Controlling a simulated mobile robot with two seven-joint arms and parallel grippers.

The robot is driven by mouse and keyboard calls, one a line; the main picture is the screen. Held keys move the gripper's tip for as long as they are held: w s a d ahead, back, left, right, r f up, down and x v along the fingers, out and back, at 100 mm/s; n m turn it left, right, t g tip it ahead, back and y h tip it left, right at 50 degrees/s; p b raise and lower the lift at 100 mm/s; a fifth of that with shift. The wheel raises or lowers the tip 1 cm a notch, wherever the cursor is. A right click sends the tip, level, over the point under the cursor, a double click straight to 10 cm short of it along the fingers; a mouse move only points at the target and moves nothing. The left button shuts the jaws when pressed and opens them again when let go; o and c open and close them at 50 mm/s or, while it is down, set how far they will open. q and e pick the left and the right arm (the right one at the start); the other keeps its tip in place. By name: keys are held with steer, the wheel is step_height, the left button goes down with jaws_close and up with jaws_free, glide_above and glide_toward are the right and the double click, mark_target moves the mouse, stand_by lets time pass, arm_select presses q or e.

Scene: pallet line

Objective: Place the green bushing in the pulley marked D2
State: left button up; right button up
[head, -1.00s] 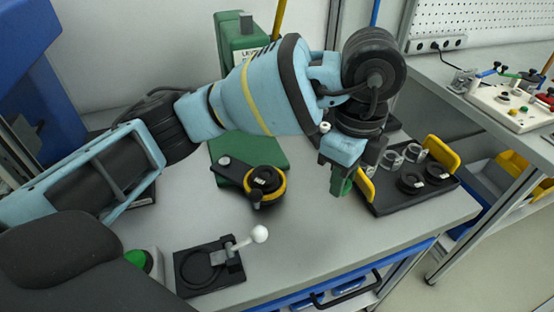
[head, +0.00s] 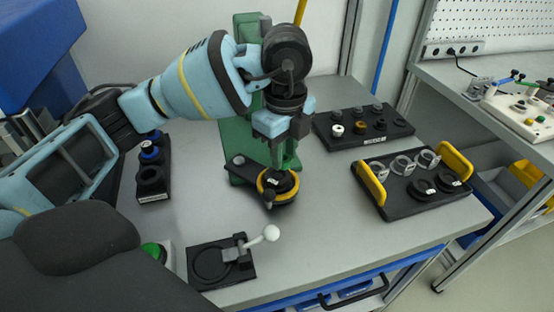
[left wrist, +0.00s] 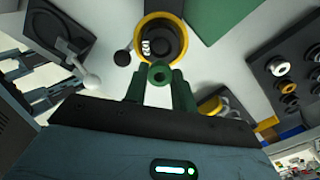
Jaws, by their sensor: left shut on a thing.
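My left gripper (head: 285,166) points down just above the black pulley in the yellow ring (head: 268,197). In the left wrist view its green fingers (left wrist: 160,88) are shut on the green bushing (left wrist: 160,74), a short ring with a dark hole. In that view the bushing overlaps the near edge of the ringed pulley (left wrist: 170,43); I cannot tell whether they touch. The pulley carries a small white label, too small to read surely. Two more black pulleys, one at the front (head: 422,189) and one at right (head: 449,182), lie on the tray. My right gripper is out of view.
A fixture with a white-knobbed lever (head: 270,233) is in front. A green press column (head: 243,150) stands behind the ringed pulley.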

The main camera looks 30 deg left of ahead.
mark_target(277, 176)
arm_select(q)
steer(key=shift+a, duration=0.65)
steer(key=shift+a+f, duration=0.15)
steer(key=shift+f, duration=1.65)
steer(key=shift+f, duration=0.15)
steer(key=o, duration=0.9)
steer(key=shift+o, duration=0.2)
step_height(277, 176, up, 12)
steer(key=p, duration=0.1)
steer(key=shift+r, duration=0.2)
